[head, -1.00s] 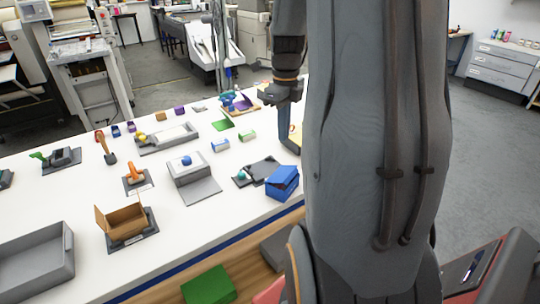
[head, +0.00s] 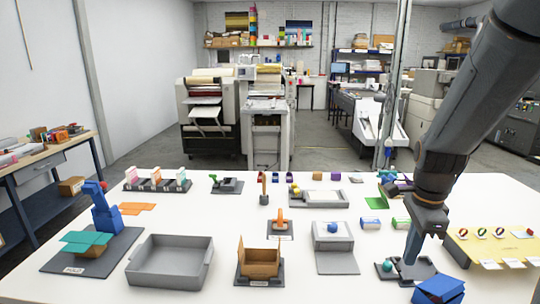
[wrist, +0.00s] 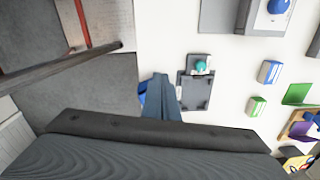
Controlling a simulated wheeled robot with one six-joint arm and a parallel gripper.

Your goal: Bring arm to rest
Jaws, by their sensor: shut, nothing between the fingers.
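My arm comes in from the upper right of the head view. My gripper (head: 411,250) points down over the right part of the white table, with its slim fingers together and nothing held. In that view its tip overlaps a dark grey tray (head: 424,266) with a teal ball (head: 388,266); whether they touch I cannot tell. In the wrist view my gripper (wrist: 160,82) shows as a narrow closed shape beside the tray (wrist: 196,92). It partly covers a blue box (wrist: 143,95).
The white table (head: 200,215) is crowded. The blue box (head: 438,289) stands in front of the gripper, and a grey box with a blue ball (head: 332,228) is to its left. A yellow board (head: 490,250) lies to the right. An empty grey bin (head: 170,262) sits front left.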

